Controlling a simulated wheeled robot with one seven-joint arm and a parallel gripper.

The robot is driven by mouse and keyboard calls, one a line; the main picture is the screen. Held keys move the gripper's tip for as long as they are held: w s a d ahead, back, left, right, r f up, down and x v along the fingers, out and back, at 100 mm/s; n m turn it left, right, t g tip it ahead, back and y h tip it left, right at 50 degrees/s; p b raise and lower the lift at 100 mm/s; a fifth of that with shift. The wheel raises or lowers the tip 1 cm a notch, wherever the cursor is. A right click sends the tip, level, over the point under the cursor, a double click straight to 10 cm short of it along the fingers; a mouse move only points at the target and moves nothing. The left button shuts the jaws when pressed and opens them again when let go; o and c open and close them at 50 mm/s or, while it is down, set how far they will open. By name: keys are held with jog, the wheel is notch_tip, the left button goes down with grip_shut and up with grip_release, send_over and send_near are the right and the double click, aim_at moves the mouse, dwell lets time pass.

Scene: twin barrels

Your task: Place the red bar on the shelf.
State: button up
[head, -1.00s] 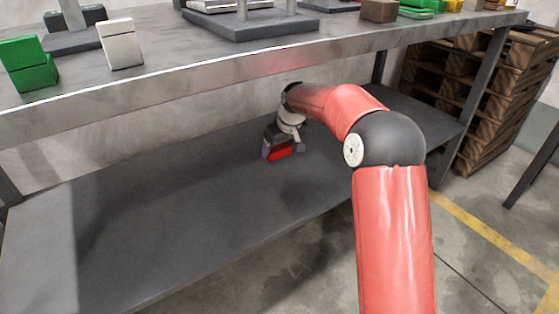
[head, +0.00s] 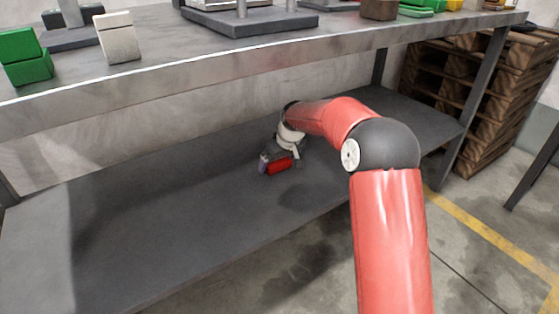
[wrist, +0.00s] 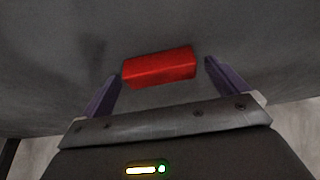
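The red bar (head: 278,167) lies on the dark grey lower shelf (head: 170,215) beneath the workbench top. My gripper (head: 281,159) is just above and behind the bar, low over the shelf. In the wrist view the red bar (wrist: 158,68) lies across the space at the fingertips. My gripper (wrist: 163,72) is open there, with one purple-grey finger on each side. A small gap shows between the bar and each finger. The bar's far side is hidden in the head view.
The bench top (head: 180,65) runs above the shelf, carrying green blocks (head: 25,58), a white block (head: 118,40) and a dark stand (head: 250,25). Stacked pallets (head: 490,85) stand at the right. The shelf's left part is clear.

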jog(key=p+v, duration=0.1)
jog(key=v, duration=0.6)
jog(key=shift+r, duration=0.45)
